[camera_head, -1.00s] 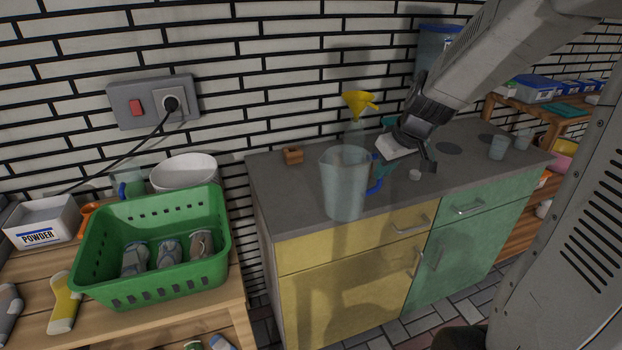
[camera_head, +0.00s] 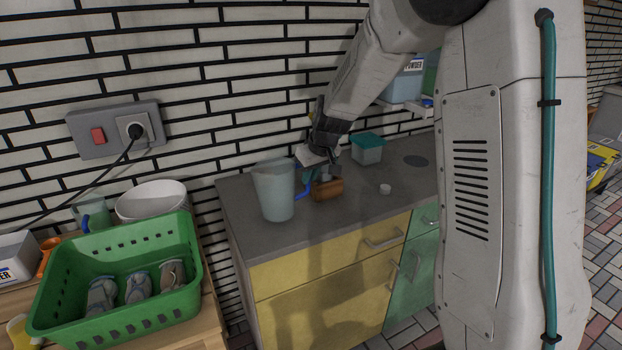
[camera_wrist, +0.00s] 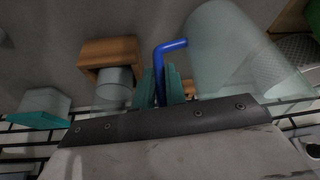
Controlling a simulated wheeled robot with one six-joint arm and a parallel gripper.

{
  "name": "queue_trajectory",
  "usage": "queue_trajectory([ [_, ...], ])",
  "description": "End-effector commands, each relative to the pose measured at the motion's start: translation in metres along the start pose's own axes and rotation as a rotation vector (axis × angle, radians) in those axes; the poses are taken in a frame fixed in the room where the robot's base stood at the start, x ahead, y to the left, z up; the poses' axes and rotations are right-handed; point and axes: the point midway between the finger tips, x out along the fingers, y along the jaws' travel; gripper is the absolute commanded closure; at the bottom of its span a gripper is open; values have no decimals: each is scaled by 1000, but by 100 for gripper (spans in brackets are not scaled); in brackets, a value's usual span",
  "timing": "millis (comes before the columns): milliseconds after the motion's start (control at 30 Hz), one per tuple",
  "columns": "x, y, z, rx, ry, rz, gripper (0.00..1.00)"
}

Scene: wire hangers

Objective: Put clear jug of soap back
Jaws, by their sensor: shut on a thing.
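The clear jug (camera_head: 273,190) is a tall see-through pitcher with a blue handle (camera_head: 303,190). It is upright over the left part of the grey counter (camera_head: 345,218). My gripper (camera_head: 312,172) is at the jug's right side, shut on the handle. In the wrist view the teal fingers (camera_wrist: 160,88) close around the blue handle (camera_wrist: 168,50), and the jug (camera_wrist: 240,60) shows at upper right. I cannot tell whether the jug's base touches the counter.
A brown wooden block (camera_head: 327,190) is just right of the jug. A green basket (camera_head: 120,275) with shoes is on the wooden table at left. The counter's front strip is clear.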

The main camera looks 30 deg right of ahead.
Motion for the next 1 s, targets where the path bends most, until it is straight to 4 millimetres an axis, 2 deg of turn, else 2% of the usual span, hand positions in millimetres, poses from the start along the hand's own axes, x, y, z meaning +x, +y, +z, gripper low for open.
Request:
queue_trajectory([
  [100, 11, 0, 5, 0, -1, 0, 100],
  [433, 14, 0, 6, 0, 0, 0, 100],
  [467, 14, 0, 6, 0, 0, 0, 82],
  [500, 14, 0, 6, 0, 0, 0, 71],
  [533, 14, 0, 6, 0, 0, 0, 65],
  [833, 12, 0, 5, -1, 1, 0, 65],
  [1000, -7, 0, 4, -2, 4, 1, 65],
])
